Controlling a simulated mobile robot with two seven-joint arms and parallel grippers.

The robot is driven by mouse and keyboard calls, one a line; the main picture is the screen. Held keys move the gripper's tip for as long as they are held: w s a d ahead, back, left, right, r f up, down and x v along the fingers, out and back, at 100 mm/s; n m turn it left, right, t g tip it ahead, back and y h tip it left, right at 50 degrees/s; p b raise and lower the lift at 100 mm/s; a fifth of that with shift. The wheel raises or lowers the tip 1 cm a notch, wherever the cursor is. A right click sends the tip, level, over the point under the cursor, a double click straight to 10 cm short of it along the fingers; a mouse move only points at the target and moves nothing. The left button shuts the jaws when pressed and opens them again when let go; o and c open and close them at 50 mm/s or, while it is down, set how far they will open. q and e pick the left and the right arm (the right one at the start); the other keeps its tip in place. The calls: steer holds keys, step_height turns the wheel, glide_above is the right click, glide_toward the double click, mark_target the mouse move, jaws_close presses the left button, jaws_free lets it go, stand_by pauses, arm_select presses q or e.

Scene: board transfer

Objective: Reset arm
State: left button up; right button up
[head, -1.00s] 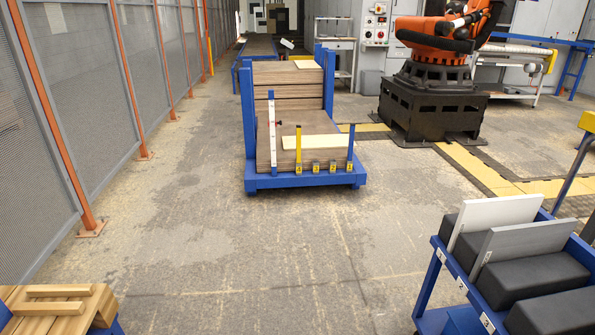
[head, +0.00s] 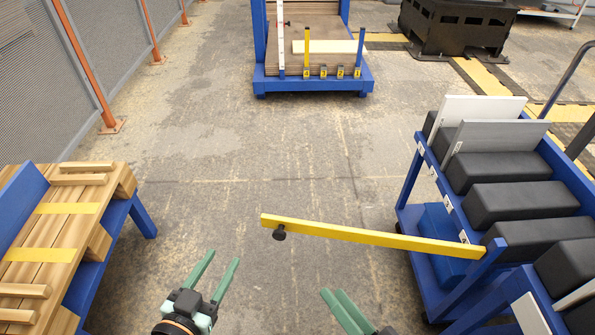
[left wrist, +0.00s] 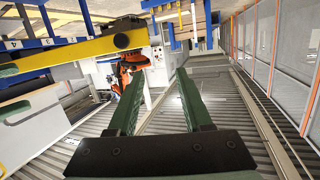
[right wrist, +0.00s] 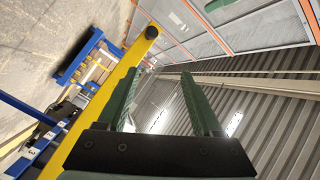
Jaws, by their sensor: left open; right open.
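A long yellow arm (head: 370,234) with a black knob (head: 279,233) near its free end extends left from the blue cart (head: 410,205) in the head view. The arm runs along the left in the right wrist view (right wrist: 92,118) and upper left in the left wrist view (left wrist: 70,54). My left gripper (head: 224,257) is open and empty, left of and nearer than the knob. My right gripper (head: 334,291) is open, on the near side of the arm; its fingers (right wrist: 158,74) have nothing between them. Neither gripper visibly holds the arm.
The cart carries black blocks (head: 520,202) and white and grey boards (head: 484,108). A wooden-topped blue bench (head: 143,215) stands at left. A blue trolley with stacked boards (head: 312,84) stands ahead. The floor between is clear, with mesh fencing (head: 90,50) at left.

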steer(key=w+d+r+n+h+p, duration=0.2)
steer(key=w+d+r+n+h, duration=0.2)
steer(key=w+d+n+h, duration=0.3)
arm_select(q)
steer(key=s+a+r+n+g+y+p, duration=0.1)
steer(key=s+g+p, duration=0.4)
steer(key=p, duration=1.4)
steer(key=s+a+r+n, duration=0.1)
steer(key=s, duration=0.2)
steer(key=shift+s+r+g+y+p, duration=0.2)
steer(key=shift+r+g+y+p, duration=0.1)
steer(key=shift+y, duration=0.1)
arm_select(e)
steer(key=s+d+r+g, duration=0.1)
steer(key=s+d+g, duration=0.1)
steer(key=s+g, duration=0.3)
steer(key=s, duration=0.4)
steer(key=shift+s+d+m+g, duration=0.15)
steer(key=shift+s+m+g, duration=0.15)
steer(key=shift+s+m, duration=0.1)
